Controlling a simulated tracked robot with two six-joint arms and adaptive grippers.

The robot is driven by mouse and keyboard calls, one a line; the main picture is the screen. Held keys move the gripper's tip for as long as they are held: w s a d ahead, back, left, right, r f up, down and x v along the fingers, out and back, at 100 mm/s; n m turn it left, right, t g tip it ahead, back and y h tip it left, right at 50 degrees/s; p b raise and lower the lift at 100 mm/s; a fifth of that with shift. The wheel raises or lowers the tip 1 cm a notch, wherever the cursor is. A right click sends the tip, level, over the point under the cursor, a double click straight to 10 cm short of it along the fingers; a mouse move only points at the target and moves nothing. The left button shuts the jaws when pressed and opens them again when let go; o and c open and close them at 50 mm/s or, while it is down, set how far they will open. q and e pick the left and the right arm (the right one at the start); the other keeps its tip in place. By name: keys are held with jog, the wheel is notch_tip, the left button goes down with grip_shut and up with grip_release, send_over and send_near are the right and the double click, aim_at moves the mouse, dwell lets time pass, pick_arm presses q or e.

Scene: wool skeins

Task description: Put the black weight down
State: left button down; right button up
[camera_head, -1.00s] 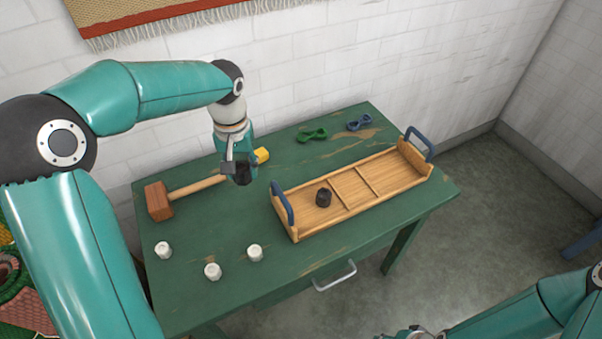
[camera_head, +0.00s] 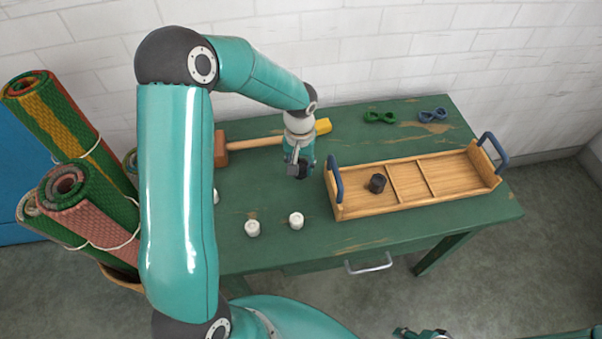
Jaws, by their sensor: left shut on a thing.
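My left gripper (camera_head: 299,172) points down over the green table, left of the wooden tray. It is shut on a small dark thing that looks like a black weight, largely hidden by the dark fingers. I cannot tell whether it touches the tabletop. Another black weight (camera_head: 377,184) stands upright in the left compartment of the wooden tray (camera_head: 408,203). At the bottom edge, part of my right arm shows; the state of its gripper is unclear.
On the green table (camera_head: 275,255) stand white weights (camera_head: 252,229), (camera_head: 296,220), one partly hidden by my arm. A wooden mallet (camera_head: 221,149) and a yellow piece (camera_head: 323,126) lie behind my gripper. Green (camera_head: 379,117) and blue (camera_head: 433,115) objects lie at the back. Rolled rugs (camera_head: 75,125) stand left.

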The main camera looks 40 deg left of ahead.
aim_at(300, 174)
pick_arm(q)
jog(key=shift+f, duration=2.05)
jog(key=shift+f, duration=0.1)
jog(key=c, duration=0.6)
grip_release()
jog(key=shift+s, duration=0.1)
jog(key=shift+c, duration=0.2)
